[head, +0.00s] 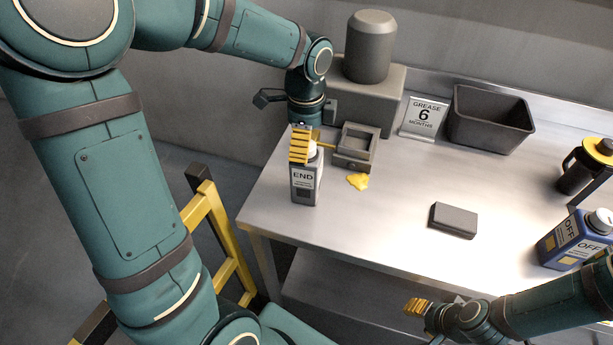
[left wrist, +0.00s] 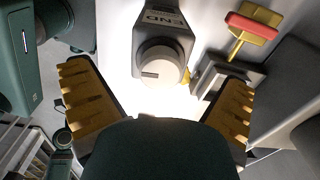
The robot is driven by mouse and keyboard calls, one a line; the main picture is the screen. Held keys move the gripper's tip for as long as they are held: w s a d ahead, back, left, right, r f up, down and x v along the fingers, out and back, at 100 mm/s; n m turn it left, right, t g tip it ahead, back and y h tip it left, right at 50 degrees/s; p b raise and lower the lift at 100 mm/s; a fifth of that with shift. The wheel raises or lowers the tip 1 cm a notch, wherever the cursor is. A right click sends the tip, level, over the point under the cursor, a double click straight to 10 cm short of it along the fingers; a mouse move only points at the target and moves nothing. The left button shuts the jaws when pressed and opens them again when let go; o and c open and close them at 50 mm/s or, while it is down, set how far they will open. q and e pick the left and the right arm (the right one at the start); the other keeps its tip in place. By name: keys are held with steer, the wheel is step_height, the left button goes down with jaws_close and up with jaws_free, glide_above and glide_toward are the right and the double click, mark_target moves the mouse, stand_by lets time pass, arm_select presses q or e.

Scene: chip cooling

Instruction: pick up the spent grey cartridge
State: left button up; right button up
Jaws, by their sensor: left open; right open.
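The grey cartridge (head: 305,184) stands upright near the left end of the bench, with an END label and a white cap. My left gripper (head: 312,146) is over its top, fingers open and pointing down. In the left wrist view the grey cartridge (left wrist: 163,38) has its round cap between and ahead of the two spread yellow fingers (left wrist: 158,88), with space on both sides. I cannot tell whether either finger touches it. My right gripper (head: 422,307) is at the bench's front edge, open and empty, far from the cartridge.
A dark block (head: 453,220), blue OFF cartridge (head: 577,238), black bin (head: 490,119) and GREASE sign (head: 423,118) are farther right. Mid-bench is mostly clear.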

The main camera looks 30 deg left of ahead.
mark_target(307, 176)
arm_select(q)
step_height(307, 176, down, 5)
steer(key=shift+b, duration=0.55)
steer(key=c, duration=1.3)
